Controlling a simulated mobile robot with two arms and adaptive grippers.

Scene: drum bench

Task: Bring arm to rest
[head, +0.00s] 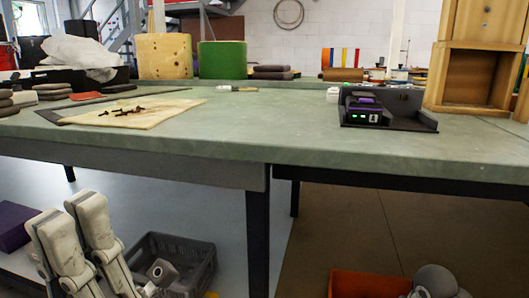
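My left gripper (68,210) is at the lower left of the head view, in front of the workbench and below its top. Its two pale fingers point up and stand side by side with a gap between them. I see nothing held in the gap, so it looks open and empty. A rounded grey part, probably of my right arm, shows at the bottom right. My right gripper does not show.
The green workbench (270,122) spans the view. On it are a board (160,112) with small dark parts, a dark tray (400,124) with a purple-black device, and drum shells.

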